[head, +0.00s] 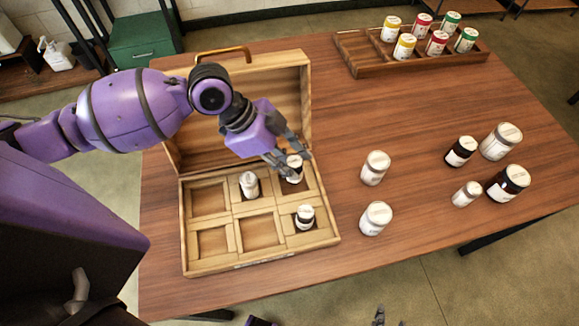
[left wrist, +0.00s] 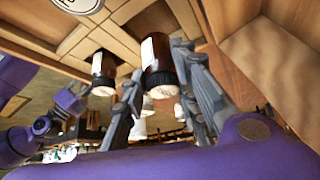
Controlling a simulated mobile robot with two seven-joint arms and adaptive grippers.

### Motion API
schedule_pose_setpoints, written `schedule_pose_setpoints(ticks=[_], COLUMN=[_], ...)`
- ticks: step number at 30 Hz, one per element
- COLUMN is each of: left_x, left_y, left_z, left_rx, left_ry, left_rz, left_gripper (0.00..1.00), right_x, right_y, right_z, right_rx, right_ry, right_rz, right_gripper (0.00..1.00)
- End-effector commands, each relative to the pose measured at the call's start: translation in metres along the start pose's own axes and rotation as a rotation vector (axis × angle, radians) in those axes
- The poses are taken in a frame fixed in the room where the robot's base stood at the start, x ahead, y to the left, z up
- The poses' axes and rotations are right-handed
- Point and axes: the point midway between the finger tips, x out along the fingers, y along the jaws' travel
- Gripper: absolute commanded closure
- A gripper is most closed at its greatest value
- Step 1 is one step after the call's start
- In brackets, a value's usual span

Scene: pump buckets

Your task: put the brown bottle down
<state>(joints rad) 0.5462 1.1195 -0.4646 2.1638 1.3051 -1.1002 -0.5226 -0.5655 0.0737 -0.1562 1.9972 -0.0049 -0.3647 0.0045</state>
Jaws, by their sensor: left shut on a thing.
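The brown bottle (head: 294,175), with a white label and a white-topped cap, is upright at the back right compartment of the open wooden box (head: 262,262). My left gripper (head: 289,158) is shut on it near the cap. In the left wrist view the brown bottle (left wrist: 155,52) sits between the two fingers (left wrist: 160,88). Its base is hidden, so I cannot tell whether it touches the compartment floor. Fingertips of what seems my right gripper (head: 390,318) show at the bottom edge of the head view; their opening is unclear.
A white bottle (head: 249,185) stands in the back middle compartment, and a small brown bottle (head: 305,217) in the front right one. The other compartments look empty. Several white and brown bottles (head: 376,167) stand right of the box. A wooden tray (head: 375,70) with coloured bottles is behind.

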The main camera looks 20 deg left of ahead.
Motion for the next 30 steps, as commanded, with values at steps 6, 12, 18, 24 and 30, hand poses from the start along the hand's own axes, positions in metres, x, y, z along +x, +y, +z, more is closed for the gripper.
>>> schedule_pose_setpoints(ticks=[6,12,18,24,30], left_x=[0.026,0.027,0.03,0.029,0.029], left_y=[-0.001,-0.001,-0.001,-0.001,-0.001], left_z=[0.019,0.019,0.021,0.021,0.021], left_rx=[-0.003,0.0,-0.001,-0.001,-0.001], left_ry=[0.0,-0.001,-0.001,-0.001,-0.001], left_rz=[0.002,-0.001,-0.001,-0.001,-0.001], left_gripper=[1.0,1.0,0.71,0.53,0.53], right_x=[0.001,-0.001,-0.002,-0.003,-0.002], right_y=[0.0,0.001,0.002,0.002,0.002], right_z=[0.007,0.01,0.015,0.013,0.009], right_rx=[-0.001,-0.002,-0.004,-0.004,-0.005], right_ry=[-0.011,-0.016,-0.025,-0.022,-0.015], right_rz=[0.0,0.001,0.002,0.002,0.002], right_gripper=[0.6,0.6,0.6,0.6,0.6])
